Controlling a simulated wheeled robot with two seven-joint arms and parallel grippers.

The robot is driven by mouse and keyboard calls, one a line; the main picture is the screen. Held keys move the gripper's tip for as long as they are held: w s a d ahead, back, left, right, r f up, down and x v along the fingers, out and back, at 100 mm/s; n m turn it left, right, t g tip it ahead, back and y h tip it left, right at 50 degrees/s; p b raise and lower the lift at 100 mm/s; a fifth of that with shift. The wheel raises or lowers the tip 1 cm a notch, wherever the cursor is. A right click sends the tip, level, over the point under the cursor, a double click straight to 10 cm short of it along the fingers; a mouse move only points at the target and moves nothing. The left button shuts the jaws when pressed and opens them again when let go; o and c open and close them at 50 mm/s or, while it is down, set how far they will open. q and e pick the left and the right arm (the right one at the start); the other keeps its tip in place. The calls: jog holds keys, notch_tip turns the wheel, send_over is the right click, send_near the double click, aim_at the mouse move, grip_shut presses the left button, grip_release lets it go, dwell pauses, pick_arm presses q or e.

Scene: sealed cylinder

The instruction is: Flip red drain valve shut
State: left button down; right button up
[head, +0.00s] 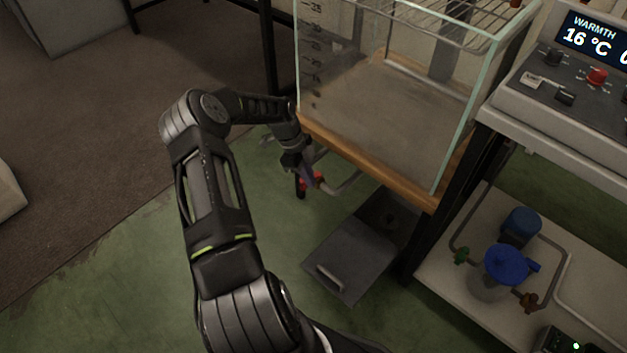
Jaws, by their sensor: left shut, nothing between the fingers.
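The red drain valve (316,179) shows as a small red piece on a grey pipe below the left end of the glass tank (390,110). My left gripper (304,174) is at the valve, shut, with its fingers pointing down beside the red piece. Whether the fingers touch the valve I cannot tell. The gripper and wrist hide part of the valve, so the handle's angle is unclear. My right gripper is not in view.
A grey metal box (352,258) with a handle sits on the green floor below the tank. At right, a shelf (450,290) holds a blue-topped pump (505,264) and pipes, under a control panel (570,85) reading 16 °C. Green floor (120,270) at left is clear.

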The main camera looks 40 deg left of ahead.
pick_arm(q)
jog(key=shift+s+a, duration=0.1)
jog(key=shift+a, duration=0.35)
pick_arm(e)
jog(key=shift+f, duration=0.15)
